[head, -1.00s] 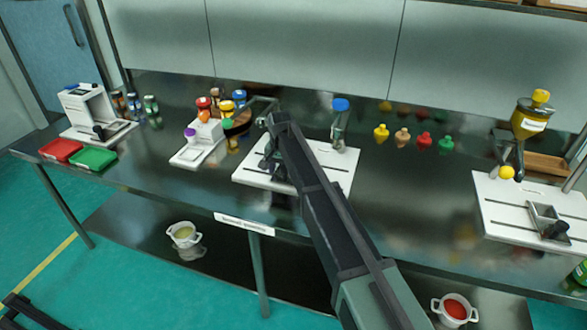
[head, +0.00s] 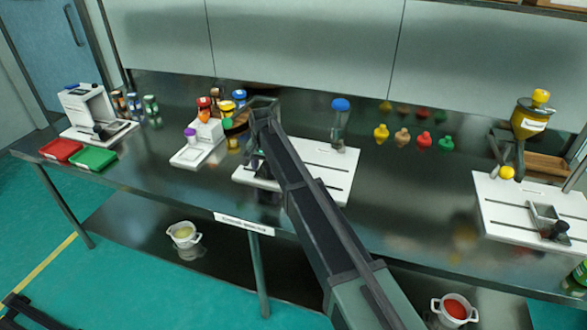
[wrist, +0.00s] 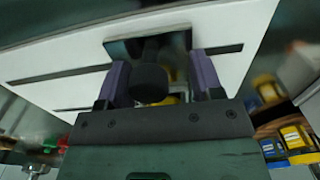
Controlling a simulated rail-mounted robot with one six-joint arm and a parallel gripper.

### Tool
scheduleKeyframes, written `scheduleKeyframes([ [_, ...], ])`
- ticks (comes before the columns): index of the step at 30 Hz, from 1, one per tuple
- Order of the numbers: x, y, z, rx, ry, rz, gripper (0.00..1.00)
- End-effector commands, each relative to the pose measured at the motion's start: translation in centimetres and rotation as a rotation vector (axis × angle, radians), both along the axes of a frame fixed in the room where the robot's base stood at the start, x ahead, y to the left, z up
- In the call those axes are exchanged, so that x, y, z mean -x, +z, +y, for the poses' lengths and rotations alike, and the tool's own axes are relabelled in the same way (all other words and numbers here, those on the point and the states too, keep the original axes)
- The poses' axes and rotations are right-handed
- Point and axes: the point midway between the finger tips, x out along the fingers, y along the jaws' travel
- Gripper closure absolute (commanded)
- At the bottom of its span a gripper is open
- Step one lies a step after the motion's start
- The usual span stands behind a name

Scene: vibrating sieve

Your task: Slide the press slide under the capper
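The press slide, a dark square plate (wrist: 120,48) with a round black knob (wrist: 151,78), sits on a slotted white board in the wrist view. My gripper (wrist: 157,60) has its two purple fingers apart, one on each side of the knob. A gap shows between the knob and the right finger; the left finger is very close to it. In the head view my arm hides most of the slide and gripper over the left part of the middle white board (head: 318,172). A blue-topped post (head: 340,118), apparently the capper, stands at that board's back right.
A white press-like machine (head: 92,108) and red and green trays (head: 94,159) are at the left. A small white stand (head: 200,142) with colourful bottles is left of the board. Several coloured caps (head: 402,138) lie right. A yellow hopper (head: 528,122) stands over the right board.

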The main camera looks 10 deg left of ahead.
Motion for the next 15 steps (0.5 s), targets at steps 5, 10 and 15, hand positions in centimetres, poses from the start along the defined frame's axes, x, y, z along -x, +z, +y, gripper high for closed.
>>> scheduleKeyframes([
  [5, -0.3, 0.0, 1.1, 0.0, 0.001, 0.0, 0.4],
  [10, -0.5, 0.0, 2.1, 0.0, 0.001, 0.0, 0.4],
  [15, -0.7, 0.0, 3.1, 0.0, 0.001, 0.0, 0.4],
])
